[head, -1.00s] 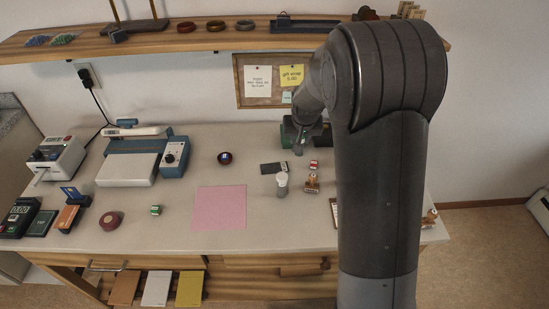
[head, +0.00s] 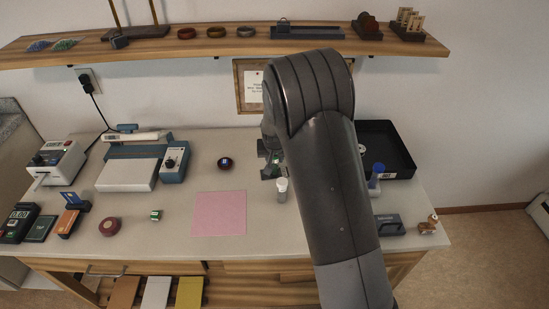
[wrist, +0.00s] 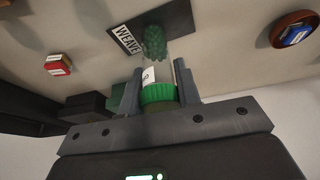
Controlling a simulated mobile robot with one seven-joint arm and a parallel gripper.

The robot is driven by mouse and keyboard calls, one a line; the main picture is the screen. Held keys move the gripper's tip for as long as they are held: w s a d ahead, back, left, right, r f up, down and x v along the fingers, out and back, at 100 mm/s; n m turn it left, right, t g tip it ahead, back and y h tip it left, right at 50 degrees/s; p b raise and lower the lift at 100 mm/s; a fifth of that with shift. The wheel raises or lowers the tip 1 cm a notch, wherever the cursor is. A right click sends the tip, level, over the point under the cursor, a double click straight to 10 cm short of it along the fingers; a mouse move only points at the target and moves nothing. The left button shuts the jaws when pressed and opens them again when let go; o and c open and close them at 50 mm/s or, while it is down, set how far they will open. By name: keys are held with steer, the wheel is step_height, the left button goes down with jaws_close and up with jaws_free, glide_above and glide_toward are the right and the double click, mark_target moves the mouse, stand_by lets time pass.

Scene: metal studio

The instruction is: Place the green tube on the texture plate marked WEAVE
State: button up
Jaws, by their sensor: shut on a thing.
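The green tube (wrist: 159,94) is between the two fingers of my gripper (wrist: 158,70) in the wrist view, its ribbed green cap nearest the camera. Its clear body with a white label and green contents points away from me. The dark plate marked WEAVE (wrist: 180,17) lies on the bench beyond the tube's far end. That end overlaps the plate in the picture; I cannot tell whether they touch. In the head view my gripper (head: 269,166) is over the bench, partly behind my arm, and the plate is mostly hidden there.
A white-capped jar (head: 282,188) stands close in front of my gripper. A dark bowl with a blue item (head: 225,162) is to the left, and a pink sheet (head: 220,213) lies nearer. A black tray (head: 388,140) and a blue-topped bottle (head: 377,172) are right of my arm.

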steer(key=shift+f, duration=0.1)
steer(key=o, duration=1)
steer(key=shift+c, duration=0.2)
steer(key=v, duration=1.2)
steer(key=shift+r, duration=0.25)
steer(key=s+d+r, duration=0.8)
steer(key=s+r, duration=0.4)
steer(key=s, duration=0.1)
steer(key=s+d+r, duration=0.1)
steer(key=s+d, duration=0.1)
steer(key=s, duration=0.8)
steer(key=s+d+r+t, duration=0.1)
steer(key=s+d+r, duration=0.1)
steer(key=s, duration=0.8)
steer(key=shift+d+r, duration=0.25)
